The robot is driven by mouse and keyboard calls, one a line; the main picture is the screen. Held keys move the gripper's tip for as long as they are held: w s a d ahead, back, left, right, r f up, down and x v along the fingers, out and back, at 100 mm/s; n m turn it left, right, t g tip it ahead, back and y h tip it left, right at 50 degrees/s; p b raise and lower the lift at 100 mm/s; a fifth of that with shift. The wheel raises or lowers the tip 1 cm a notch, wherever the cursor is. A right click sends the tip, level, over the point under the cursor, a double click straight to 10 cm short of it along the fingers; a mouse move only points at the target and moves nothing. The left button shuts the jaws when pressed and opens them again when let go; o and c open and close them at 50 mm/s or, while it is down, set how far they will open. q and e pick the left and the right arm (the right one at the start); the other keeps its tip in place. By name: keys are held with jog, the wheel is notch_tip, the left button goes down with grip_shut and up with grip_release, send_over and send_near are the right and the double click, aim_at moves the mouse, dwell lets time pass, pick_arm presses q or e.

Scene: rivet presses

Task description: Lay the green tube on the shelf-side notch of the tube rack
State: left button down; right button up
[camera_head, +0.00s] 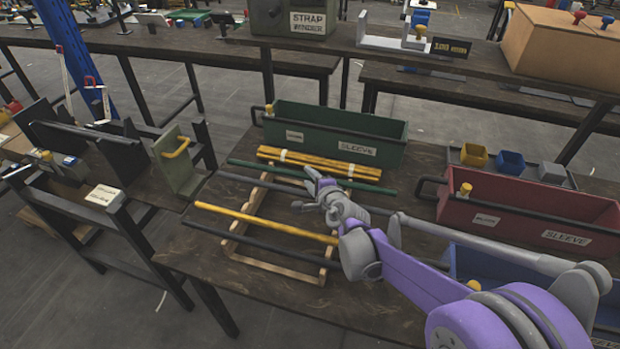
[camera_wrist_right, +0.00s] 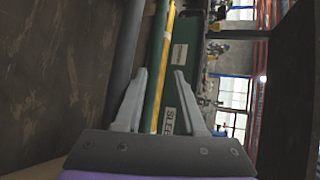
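The green tube (camera_head: 255,166) lies lengthwise at the far side of the wooden tube rack (camera_head: 238,228), in front of the green bin. I cannot tell whether it rests in a notch. My right gripper (camera_head: 312,182) is close to the tube's middle. In the right wrist view, the green tube (camera_wrist_right: 156,75) passes between the fingers of my right gripper (camera_wrist_right: 159,72), with visible gaps beside it; the gripper is open. A dark grey tube (camera_head: 260,183), a yellow tube (camera_head: 255,218) and a black tube (camera_head: 245,241) lie across the rack nearer me. My left gripper is out of view.
A green sleeve bin (camera_head: 340,125) stands behind a yellow tube bundle (camera_head: 320,164). A red sleeve bin (camera_head: 520,205) and a blue bin (camera_head: 480,268) stand at the right. A raised shelf (camera_head: 400,59) runs along the back. The table's front-left part is clear.

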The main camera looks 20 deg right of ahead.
jog(key=a+p+v, duration=0.1)
jog(key=p+v, duration=0.1)
jog(key=v, duration=0.8)
jog(key=shift+s+d, duration=0.35)
jog(key=shift+d, duration=0.15)
jog(key=shift+r, duration=0.15)
